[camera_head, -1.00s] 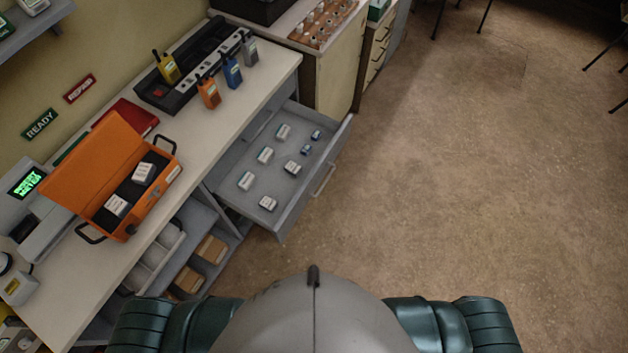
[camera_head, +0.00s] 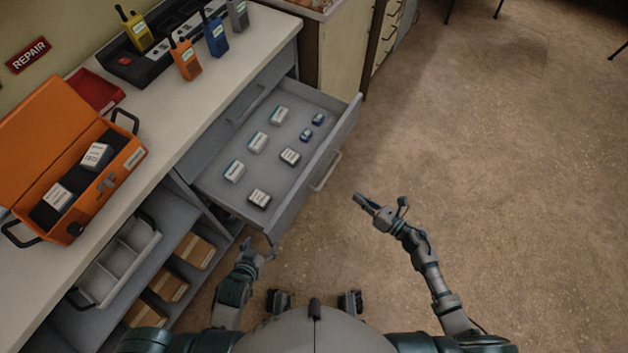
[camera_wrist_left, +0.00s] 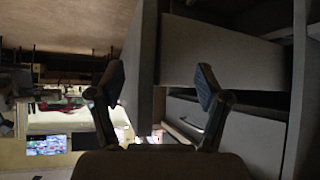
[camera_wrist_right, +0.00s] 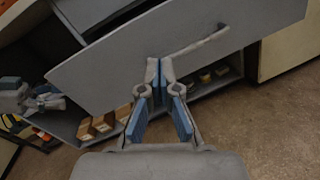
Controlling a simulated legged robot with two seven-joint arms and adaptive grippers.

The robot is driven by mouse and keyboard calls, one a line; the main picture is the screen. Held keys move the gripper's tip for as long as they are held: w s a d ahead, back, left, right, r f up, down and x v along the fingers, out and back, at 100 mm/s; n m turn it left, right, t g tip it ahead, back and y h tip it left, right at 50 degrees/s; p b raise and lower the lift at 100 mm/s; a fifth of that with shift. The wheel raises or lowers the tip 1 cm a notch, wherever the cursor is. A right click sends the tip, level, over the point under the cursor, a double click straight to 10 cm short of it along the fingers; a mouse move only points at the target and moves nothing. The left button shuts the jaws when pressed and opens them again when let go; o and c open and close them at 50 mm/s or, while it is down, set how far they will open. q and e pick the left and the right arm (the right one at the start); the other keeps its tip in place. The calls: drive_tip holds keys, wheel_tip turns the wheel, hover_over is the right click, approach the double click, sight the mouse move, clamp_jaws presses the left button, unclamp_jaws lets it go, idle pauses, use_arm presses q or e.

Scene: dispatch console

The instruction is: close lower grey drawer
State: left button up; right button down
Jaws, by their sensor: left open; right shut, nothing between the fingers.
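The lower grey drawer (camera_head: 310,200) is pulled out from under the counter. Several small labelled boxes lie in it, two of them blue. Its front panel and bar handle (camera_head: 326,172) face right; the right wrist view shows the panel (camera_wrist_right: 150,60) and handle (camera_wrist_right: 197,42) too. My right gripper (camera_head: 362,202) is shut and empty, in front of the panel and apart from the handle in the head view. My left gripper (camera_head: 262,247) is open and empty, near the drawer's front lower corner. In the left wrist view its fingers (camera_wrist_left: 158,85) stand apart before grey cabinet panels.
A closed grey drawer (camera_head: 245,103) sits above the open one. The counter holds an orange case (camera_head: 75,165) and several radios. Shelves with a grey divided bin (camera_head: 118,262) and cardboard boxes (camera_head: 168,284) lie left.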

drive_tip(key=s+a+r+n+g+y+b, duration=0.1)
drive_tip(key=s+a+r+n+g+y, duration=0.1)
drive_tip(key=n, duration=0.5)
approach(307, 177)
drive_tip(key=x, duration=0.6)
drive_tip(key=shift+w+f, duration=0.1)
drive_tip(key=shift+f, duration=0.05)
use_arm(q)
drive_tip(key=shift+t, duration=0.6)
drive_tip(key=shift+w+d+r, duration=0.1)
drive_tip(key=shift+d+r, duration=0.05)
drive_tip(key=shift+r, duration=1.1)
drive_tip(key=shift+d+r, duration=0.1)
drive_tip(key=shift+r, duration=1.15)
use_arm(e)
drive_tip(key=shift+w+a, duration=0.3)
drive_tip(key=shift+a, duration=0.1)
